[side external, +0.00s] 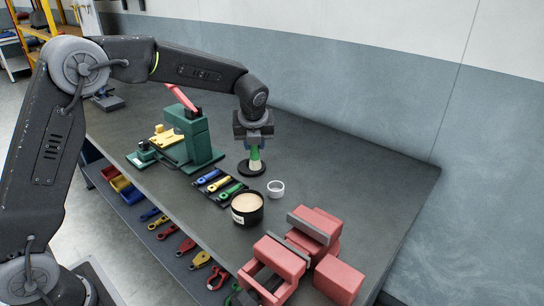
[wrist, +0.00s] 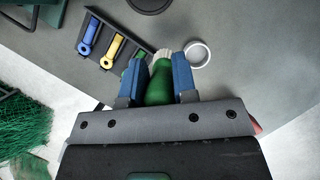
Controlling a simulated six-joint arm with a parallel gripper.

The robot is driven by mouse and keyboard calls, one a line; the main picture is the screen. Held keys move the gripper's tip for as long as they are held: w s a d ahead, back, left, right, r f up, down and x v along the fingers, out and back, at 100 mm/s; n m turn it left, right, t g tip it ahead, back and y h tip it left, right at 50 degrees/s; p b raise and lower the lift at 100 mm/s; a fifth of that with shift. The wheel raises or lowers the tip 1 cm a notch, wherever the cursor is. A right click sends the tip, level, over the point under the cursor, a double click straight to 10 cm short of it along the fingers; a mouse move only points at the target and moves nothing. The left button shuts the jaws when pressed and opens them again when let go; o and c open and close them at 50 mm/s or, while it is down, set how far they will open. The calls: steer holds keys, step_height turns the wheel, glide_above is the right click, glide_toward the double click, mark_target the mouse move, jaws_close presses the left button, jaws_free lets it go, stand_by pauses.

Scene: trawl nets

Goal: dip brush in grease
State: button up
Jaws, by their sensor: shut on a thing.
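My gripper (side external: 254,144) is shut on the green handle of the brush (side external: 256,163). The pale bristles point down. In the side view they appear in front of a round black disc (side external: 245,172) on the bench; I cannot tell whether they touch it. In the wrist view my blue fingers (wrist: 159,76) flank the green handle of the brush (wrist: 159,88), with the white bristles just beyond. The grease is a cream fill in a black tub (side external: 247,208) with a white label, nearer the bench's front edge than my gripper.
A small white ring or cup (side external: 276,188) stands beside the tub. A black tray (side external: 219,187) holds blue, yellow and green tools. A green machine with a red lever (side external: 199,138) stands left, and a red vise (side external: 318,228) right. The right rear bench is clear.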

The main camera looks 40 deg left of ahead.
steer(key=s+a+r, duration=0.2)
steer(key=a+r, duration=0.1)
steer(key=a, duration=0.2)
steer(key=s+d+g+h, duration=0.2)
steer(key=s+d+g, duration=0.25)
steer(key=d, duration=0.55)
steer(key=shift+t, duration=0.55)
steer(key=shift+s+a+f, duration=0.1)
steer(key=shift+a+f, duration=0.05)
steer(key=shift+f, duration=1.25)
steer(key=shift+s+a+f, duration=0.1)
steer(key=shift+f, duration=1.25)
steer(key=shift+f, duration=0.75)
step_height(320, 180, up, 7)
